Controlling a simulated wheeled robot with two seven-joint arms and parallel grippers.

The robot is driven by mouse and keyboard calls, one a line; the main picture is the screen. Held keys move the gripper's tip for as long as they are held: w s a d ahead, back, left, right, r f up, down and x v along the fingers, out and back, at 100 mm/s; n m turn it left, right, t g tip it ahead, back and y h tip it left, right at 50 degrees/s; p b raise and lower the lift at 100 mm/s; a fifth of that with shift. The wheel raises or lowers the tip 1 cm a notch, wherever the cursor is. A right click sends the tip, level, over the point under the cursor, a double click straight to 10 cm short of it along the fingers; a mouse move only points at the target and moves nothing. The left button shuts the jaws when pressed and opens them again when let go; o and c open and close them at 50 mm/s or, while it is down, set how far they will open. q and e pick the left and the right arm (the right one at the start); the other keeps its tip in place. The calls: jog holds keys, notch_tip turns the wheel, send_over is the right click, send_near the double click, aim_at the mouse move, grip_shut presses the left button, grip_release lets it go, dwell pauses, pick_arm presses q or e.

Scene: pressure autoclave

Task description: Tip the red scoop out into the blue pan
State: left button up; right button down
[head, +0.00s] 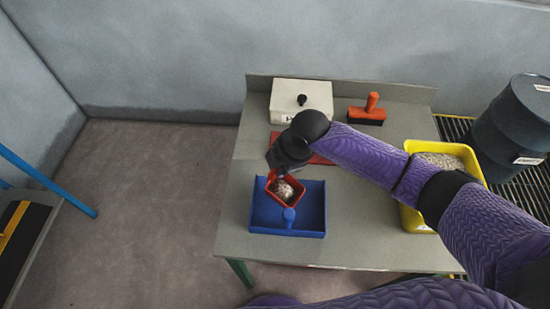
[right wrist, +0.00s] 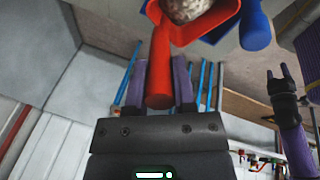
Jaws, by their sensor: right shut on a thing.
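The red scoop (head: 272,192) holds a heap of pale, grainy material (head: 283,189) and is above the blue pan (head: 312,212). Whether the scoop touches the pan is unclear. My right gripper (head: 281,171) is shut on the scoop's handle; in the right wrist view the red handle (right wrist: 160,65) sits between its fingers. The heap also shows in the scoop's bowl there. The visible floor of the pan looks bare, with part hidden under the scoop. A blue knob-like handle (head: 289,216) stands at the pan's front. My left gripper (right wrist: 281,76) shows only in the right wrist view, its fingers apart.
A yellow tub (head: 411,222) of grainy material is on the table's right, partly behind my right arm. A white box (head: 318,92) with a black knob and a red-handled brush (head: 367,114) are at the back. A dark drum (head: 515,125) stands right of the table.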

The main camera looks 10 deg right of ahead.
jog(key=shift+s+d+f+t, duration=0.2)
jog(key=shift+f+t, duration=0.1)
jog(key=shift+s+d+r+y, duration=0.15)
jog(key=shift+d+y, duration=0.05)
jog(key=shift+y, duration=0.2)
jog(key=s+d+f+t+y+b, duration=0.1)
jog(key=s+d+t+y+b, duration=0.6)
jog(key=b, duration=0.3)
jog(key=shift+s+d+f+t+y, duration=0.15)
jog(key=shift+s+f+t+y, duration=0.2)
jog(key=shift+t+y, duration=0.4)
